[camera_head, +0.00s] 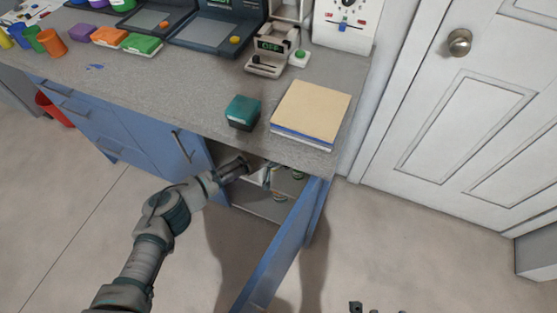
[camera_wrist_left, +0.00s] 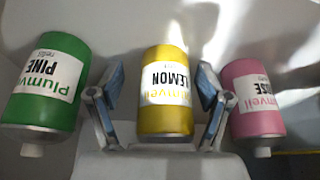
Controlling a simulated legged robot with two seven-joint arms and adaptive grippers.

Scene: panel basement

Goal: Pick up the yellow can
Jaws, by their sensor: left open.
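The yellow can (camera_wrist_left: 165,115), labelled LEMON, shows in the left wrist view, its label upside down in the picture. It appears between the two open fingers of my left gripper (camera_wrist_left: 157,108), with a gap on each side. Nothing is gripped. A green can (camera_wrist_left: 48,85) labelled PINE is to its left and a pink can (camera_wrist_left: 255,100) to its right. In the head view my left gripper (camera_head: 235,168) reaches into the open cabinet (camera_head: 262,208) under the counter. The yellow can is not clearly visible there. Small dark tips at the bottom edge may be my right gripper (camera_head: 378,308).
The blue cabinet door (camera_head: 283,245) stands open to the right of my left arm. The counter (camera_head: 190,100) above holds a teal box (camera_head: 242,112), a stack with a tan top (camera_head: 311,110), cups and devices. A white door (camera_head: 470,130) is at right.

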